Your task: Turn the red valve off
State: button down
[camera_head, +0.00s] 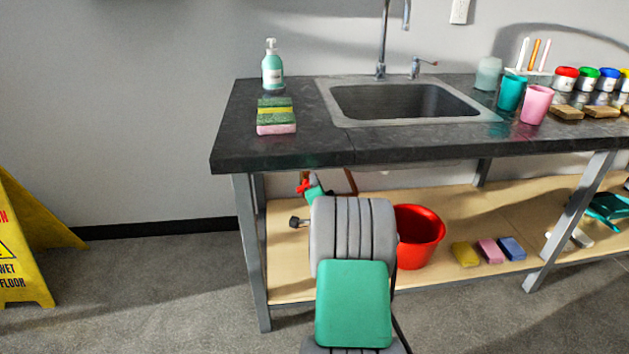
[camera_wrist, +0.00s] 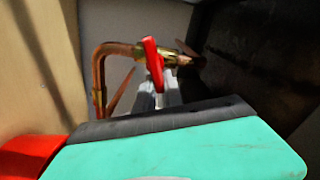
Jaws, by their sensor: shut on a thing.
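The red valve handle (camera_wrist: 152,62) sits on a brass fitting (camera_wrist: 180,60) of a copper pipe (camera_wrist: 99,75) in the wrist view. My gripper (camera_wrist: 160,88) reaches the handle from below in that picture, and its pale fingers are shut on the handle's lower part. The teal gripper body hides the rest of the fingers. In the head view a small red part of the valve handle (camera_head: 303,186) shows under the counter, beside the teal end of my arm. My arm hides much of that area.
The dark counter (camera_head: 285,152) with the sink (camera_head: 470,118) is above my arm. A red bucket (camera_head: 418,235) stands right of my arm on the wooden lower shelf (camera_head: 455,205), near several sponges. A table leg (camera_head: 251,255) is to the left. A yellow floor sign (camera_head: 30,240) stands far left.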

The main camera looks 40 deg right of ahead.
jog(key=m, duration=0.2)
jog(key=f+m+p, duration=0.1)
jog(key=m, duration=0.1)
jog(key=shift+d+m, duration=0.15)
jog(key=shift+m, duration=0.25)
jog(key=shift+s+f, duration=0.1)
jog(key=c, duration=1.4)
grip_release()
jog(key=shift+c, duration=0.2)
jog(key=p+v, duration=0.2)
jog(key=v, duration=0.6)
